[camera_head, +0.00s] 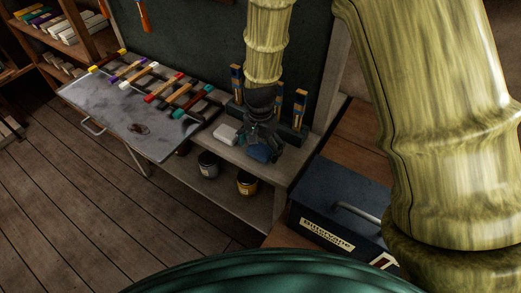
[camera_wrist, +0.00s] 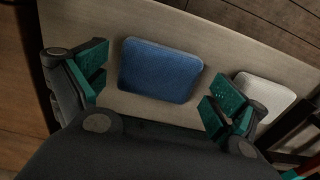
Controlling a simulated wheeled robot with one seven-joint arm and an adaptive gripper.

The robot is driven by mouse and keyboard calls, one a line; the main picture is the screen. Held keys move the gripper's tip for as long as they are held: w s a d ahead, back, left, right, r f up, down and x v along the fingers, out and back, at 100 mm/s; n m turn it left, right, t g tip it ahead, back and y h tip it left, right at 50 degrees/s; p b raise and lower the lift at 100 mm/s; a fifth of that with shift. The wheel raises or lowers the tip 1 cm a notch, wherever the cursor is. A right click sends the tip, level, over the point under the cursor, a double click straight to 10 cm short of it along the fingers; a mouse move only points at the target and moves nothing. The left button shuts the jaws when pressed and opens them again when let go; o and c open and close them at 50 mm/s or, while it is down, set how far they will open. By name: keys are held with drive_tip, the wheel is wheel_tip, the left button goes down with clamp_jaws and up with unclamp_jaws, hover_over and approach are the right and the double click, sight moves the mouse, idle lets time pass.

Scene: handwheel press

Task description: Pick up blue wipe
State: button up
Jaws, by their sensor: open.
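The blue wipe (camera_wrist: 160,70) is a flat, rounded blue pad lying on the pale bench top. In the head view the blue wipe (camera_head: 261,153) shows at the bench's front edge, partly hidden by my gripper (camera_head: 262,142). In the wrist view my gripper (camera_wrist: 155,95) is open, with its green-padded fingers apart on either side of the blue wipe's near part. Nothing is between the fingers in their grip. Whether the fingertips touch the bench cannot be told.
A white wipe (camera_wrist: 264,97) lies close to the right finger; it also shows in the head view (camera_head: 226,134). A rack with upright tools (camera_head: 299,108) stands behind. Several hammers (camera_head: 158,86) lie on a grey board to the left. A dark toolbox (camera_head: 335,210) stands at the right, lower down.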

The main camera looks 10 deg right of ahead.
drive_tip(key=shift+s+r, duration=0.2)
drive_tip(key=shift+s, duration=0.05)
drive_tip(key=shift+s+r, duration=0.1)
drive_tip(key=shift+s, duration=0.05)
drive_tip(key=shift+c, duration=1.3)
drive_tip(key=shift+w, duration=0.25)
drive_tip(key=c, duration=0.8)
drive_tip(key=shift+o, duration=0.2)
drive_tip(key=shift+s, duration=0.1)
